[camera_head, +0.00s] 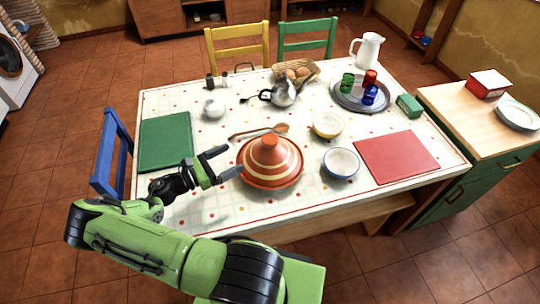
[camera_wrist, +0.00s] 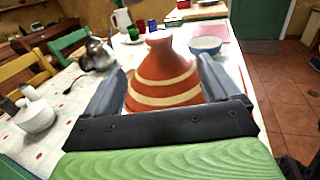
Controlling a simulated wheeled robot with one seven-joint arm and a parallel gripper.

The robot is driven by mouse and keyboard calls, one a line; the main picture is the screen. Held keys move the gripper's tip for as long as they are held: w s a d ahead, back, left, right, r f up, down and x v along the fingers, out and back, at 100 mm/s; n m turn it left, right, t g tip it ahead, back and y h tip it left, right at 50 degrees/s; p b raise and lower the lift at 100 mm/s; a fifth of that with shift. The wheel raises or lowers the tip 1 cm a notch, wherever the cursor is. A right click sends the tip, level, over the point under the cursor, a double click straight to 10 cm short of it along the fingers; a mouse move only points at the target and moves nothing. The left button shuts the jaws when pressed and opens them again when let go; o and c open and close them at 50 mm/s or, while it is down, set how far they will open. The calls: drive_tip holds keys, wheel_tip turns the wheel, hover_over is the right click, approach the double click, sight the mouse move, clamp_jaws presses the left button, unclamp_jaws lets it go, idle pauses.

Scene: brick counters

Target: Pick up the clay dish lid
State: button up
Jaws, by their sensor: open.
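The clay dish lid (camera_head: 270,158) is a red-orange cone with cream bands and a knob on top, set on a round dish near the table's front middle. In the wrist view the lid (camera_wrist: 163,80) stands upright straight ahead, framed between my two fingers. My gripper (camera_head: 222,162) is open and empty, just left of the lid in the head view, with its fingers pointing at it. In the wrist view my gripper's fingers (camera_wrist: 165,90) show on either side of the lid. I cannot tell whether they touch it. The lower part of the lid is hidden by my gripper.
A wooden spoon (camera_head: 258,131) lies behind the lid. A white-blue bowl (camera_head: 341,163) and a yellow bowl (camera_head: 328,125) stand to its right. A kettle (camera_head: 283,92) and sugar pot (camera_head: 214,109) stand farther back. A green mat (camera_head: 165,142) and red mat (camera_head: 397,157) lie flat.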

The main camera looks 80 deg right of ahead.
sight(263, 142)
drive_tip(key=x, duration=1.5)
drive_tip(key=shift+d+f+p, duration=0.1)
drive_tip(key=shift+d+p, duration=0.15)
drive_tip(key=shift+p, duration=0.05)
clamp_jaws()
